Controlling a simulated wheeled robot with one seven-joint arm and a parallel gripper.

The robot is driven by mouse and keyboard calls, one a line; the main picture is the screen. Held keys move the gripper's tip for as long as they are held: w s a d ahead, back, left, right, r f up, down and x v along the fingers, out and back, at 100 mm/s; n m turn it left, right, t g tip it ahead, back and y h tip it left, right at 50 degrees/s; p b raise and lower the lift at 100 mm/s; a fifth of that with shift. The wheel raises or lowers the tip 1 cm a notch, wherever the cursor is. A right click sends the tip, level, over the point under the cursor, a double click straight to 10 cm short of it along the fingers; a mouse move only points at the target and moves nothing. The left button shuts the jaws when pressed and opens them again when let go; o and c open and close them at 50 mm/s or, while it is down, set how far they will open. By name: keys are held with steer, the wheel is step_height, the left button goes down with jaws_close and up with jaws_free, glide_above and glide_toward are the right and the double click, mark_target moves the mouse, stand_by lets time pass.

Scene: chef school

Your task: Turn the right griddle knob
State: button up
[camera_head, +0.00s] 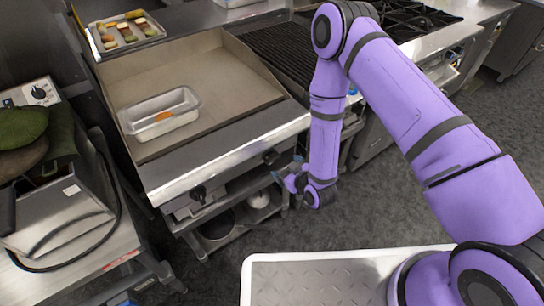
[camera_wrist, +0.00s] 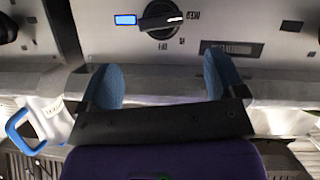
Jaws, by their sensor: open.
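The griddle (camera_head: 215,75) has two dark knobs on its front panel. The right griddle knob (camera_head: 270,157) is close to my gripper (camera_head: 290,181). In the wrist view this black knob (camera_wrist: 160,17) has a printed dial around it and a small blue-lit rectangle beside it. It lies beyond my fingertips, roughly centred between them. My gripper (camera_wrist: 163,70) is open, with two blue finger pads spread apart and nothing between them. The left griddle knob (camera_head: 198,193) is farther along the panel.
A metal pan (camera_head: 160,112) with an orange item sits on the griddle. A food tray (camera_head: 125,31) is behind it. A stove (camera_head: 400,18) stands to the right. A shelf (camera_head: 225,236) with bowls is below. A white item with a blue handle (camera_wrist: 40,118) shows in the wrist view.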

mark_target(274, 159)
steer(key=x, duration=1)
steer(key=shift+w+a+f, duration=0.25)
steer(key=shift+f, duration=0.05)
steer(key=c, duration=0.9)
